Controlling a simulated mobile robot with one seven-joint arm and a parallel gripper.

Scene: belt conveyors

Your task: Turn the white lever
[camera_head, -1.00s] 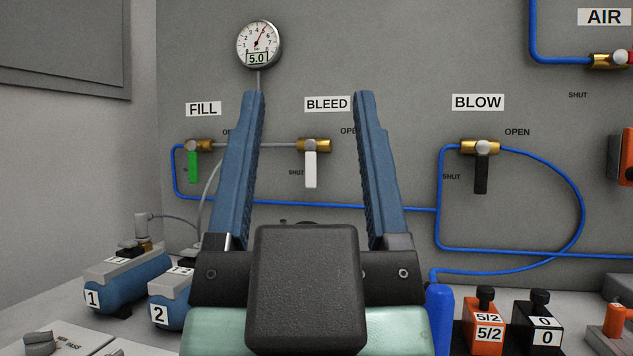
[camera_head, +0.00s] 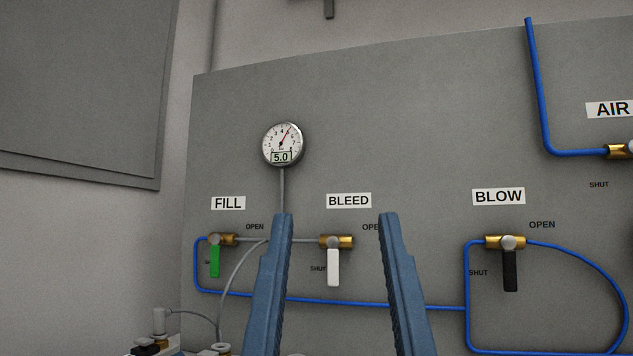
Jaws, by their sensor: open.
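The white lever (camera_head: 333,267) hangs straight down from the brass BLEED valve (camera_head: 341,242) on the grey wall panel. The word SHUT stands at its lower left and OPEN at its upper right, partly hidden by a finger. My gripper (camera_head: 335,218) is open and empty. In the picture its two blue fingers stand on either side of the lever, pointing up towards the panel. No contact with the lever shows, and I cannot tell how far the fingertips are from the panel.
A green lever (camera_head: 215,261) hangs under FILL at left, and a black lever (camera_head: 510,270) under BLOW at right. A round gauge (camera_head: 283,144) reads 5.0 above. Blue tubing (camera_head: 375,304) runs along the panel below the levers. The panel above the BLEED label is clear.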

